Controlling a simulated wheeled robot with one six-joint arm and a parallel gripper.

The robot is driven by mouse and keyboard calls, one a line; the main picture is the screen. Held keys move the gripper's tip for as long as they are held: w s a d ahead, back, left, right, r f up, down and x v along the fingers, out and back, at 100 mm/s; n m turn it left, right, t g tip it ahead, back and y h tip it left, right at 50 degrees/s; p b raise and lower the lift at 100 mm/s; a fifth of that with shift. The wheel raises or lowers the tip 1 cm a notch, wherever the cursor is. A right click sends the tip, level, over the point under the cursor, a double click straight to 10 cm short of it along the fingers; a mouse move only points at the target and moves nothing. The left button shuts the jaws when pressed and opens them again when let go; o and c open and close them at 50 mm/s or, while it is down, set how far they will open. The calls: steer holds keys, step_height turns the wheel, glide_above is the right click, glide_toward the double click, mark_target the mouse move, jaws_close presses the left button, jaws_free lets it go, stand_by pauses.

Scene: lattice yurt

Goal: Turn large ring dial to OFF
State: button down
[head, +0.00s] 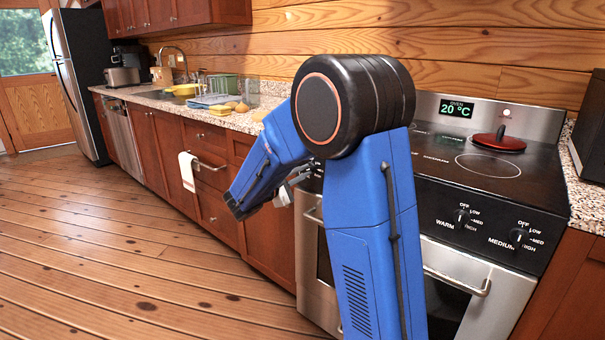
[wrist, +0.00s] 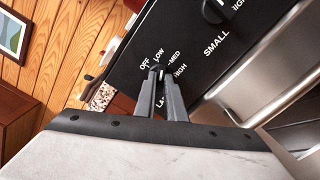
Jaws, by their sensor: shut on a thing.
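In the wrist view, the large ring dial (wrist: 159,71) sits on the black control panel, mostly hidden between my fingertips. Around it I read OFF, LOW, MED and HIGH, with part of the LARGE label below. My gripper (wrist: 160,75) is shut on this dial, with one finger on each side. A small pale mark shows between the tips, near the OFF and LOW labels; its exact setting is hard to tell. In the head view my gripper (head: 293,185) shows partly behind my blue arm at the left end of the stove front, and the dial is hidden there.
The SMALL dial (wrist: 214,10) is close by on the same panel. The WARM dial (head: 462,217) and MEDIUM dial (head: 518,237) are further right. An oven handle (head: 457,281) juts out below. The wooden floor at left is clear.

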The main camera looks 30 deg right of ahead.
steer(key=n, duration=0.6)
steer(key=shift+n, duration=0.3)
steer(key=n, duration=0.5)
steer(key=shift+f, duration=0.1)
steer(key=shift+n, duration=0.4)
steer(key=c, duration=1.8)
jaws_free()
steer(key=shift+c, duration=0.2)
steer(key=shift+a, duration=0.1)
steer(key=v, duration=1.7)
steer(key=shift+a, duration=0.15)
steer(key=shift+s, duration=0.1)
